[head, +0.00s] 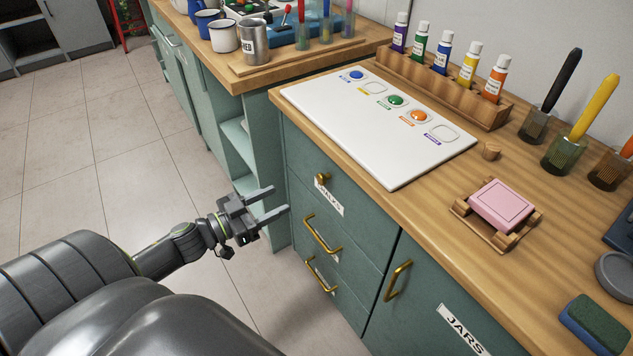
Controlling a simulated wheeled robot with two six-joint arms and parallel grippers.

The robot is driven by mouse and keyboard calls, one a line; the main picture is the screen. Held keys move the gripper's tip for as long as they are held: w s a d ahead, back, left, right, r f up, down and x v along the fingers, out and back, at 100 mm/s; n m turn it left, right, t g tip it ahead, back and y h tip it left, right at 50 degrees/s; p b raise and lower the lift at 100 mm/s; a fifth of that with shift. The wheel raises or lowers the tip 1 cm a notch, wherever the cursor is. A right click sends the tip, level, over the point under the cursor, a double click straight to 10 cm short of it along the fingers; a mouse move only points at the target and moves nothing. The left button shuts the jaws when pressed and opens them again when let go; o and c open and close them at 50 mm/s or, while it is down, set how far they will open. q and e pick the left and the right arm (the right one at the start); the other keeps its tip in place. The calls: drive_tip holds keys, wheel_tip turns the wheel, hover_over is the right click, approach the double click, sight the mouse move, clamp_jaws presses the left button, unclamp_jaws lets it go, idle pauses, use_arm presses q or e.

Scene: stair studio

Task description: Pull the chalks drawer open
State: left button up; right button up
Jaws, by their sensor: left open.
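The top drawer (345,180) of the green cabinet has a small brass knob (322,178) and a white label (329,198) just below it. The label is partly covered by the knob and hard to read; it appears to be the chalks drawer. The drawer front looks flush with the cabinet, so it is shut. My left gripper (281,200) is open and empty, left of the drawer front. Its two fingers point right toward the cabinet, apart from the knob. My right gripper is not in view.
Two lower drawers have brass bow handles (322,238). The jars door (430,297) has its own handle (398,280). On the wooden counter (420,202) are a white palette board (340,110), paint bottles and a pink block (501,203). The floor (110,150) at left is clear.

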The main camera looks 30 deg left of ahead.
sight(319, 179)
use_arm(q)
drive_tip(key=p+x, duration=0.2)
drive_tip(key=x, duration=1)
drive_tip(key=shift+a, duration=0.1)
clamp_jaws()
